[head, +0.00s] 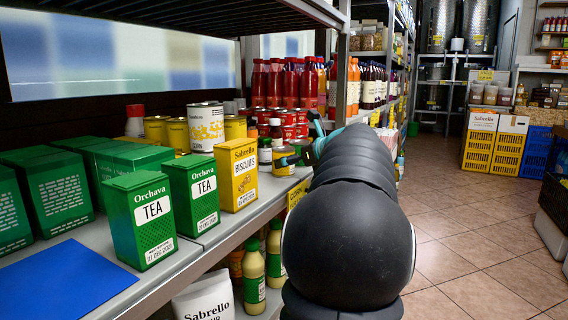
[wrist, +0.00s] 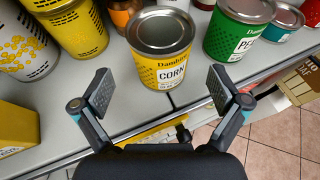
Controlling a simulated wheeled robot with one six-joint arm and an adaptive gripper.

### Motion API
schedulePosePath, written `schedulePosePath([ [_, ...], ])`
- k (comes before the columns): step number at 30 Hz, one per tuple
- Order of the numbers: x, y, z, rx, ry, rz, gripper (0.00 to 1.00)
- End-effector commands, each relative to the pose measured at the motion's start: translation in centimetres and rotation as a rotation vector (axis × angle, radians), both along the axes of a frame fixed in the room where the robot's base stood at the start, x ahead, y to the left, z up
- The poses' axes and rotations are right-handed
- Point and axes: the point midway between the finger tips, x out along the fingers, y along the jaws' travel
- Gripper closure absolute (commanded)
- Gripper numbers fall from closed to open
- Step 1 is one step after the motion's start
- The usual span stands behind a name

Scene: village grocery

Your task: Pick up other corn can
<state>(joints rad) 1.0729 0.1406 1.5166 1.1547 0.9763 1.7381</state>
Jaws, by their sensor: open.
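A yellow corn can (wrist: 162,72) with a bare metal lid stands upright near the front edge of the shelf. In the wrist view it is just beyond my gripper (wrist: 160,96), roughly centred between the fingers. My gripper is open and empty, with one finger to each side and the can still ahead of the fingertips. In the head view the can (head: 283,162) is left of my gripper (head: 311,145), which my arm partly hides. Another yellow can (wrist: 77,28) stands to the left in the wrist view.
A green peas can (wrist: 234,34) stands close on the right of the corn can. A large white-and-yellow can (wrist: 22,45) and a yellow biscuits box (head: 237,174) are to the left. Green tea boxes (head: 140,222) line the shelf. The aisle floor (head: 460,230) is clear.

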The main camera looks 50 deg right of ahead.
Motion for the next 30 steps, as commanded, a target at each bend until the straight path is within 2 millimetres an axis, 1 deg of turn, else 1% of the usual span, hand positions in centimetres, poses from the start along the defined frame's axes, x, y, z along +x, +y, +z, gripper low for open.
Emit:
schedulePosePath([
  [5,1.8,-0.2,-0.9,0.002,0.002,0.004,0.02],
  [9,3.7,-0.5,-1.6,0.003,0.002,0.003,0.02],
  [12,4.5,-0.6,-1.8,0.0,0.001,0.001,0.02],
  [19,4.6,-0.7,-1.8,0.0,0.001,0.0,0.02],
  [28,4.6,-0.7,-1.8,0.0,0.001,0.001,0.77],
  [30,4.6,-0.7,-1.7,0.0,0.0,0.0,0.78],
])
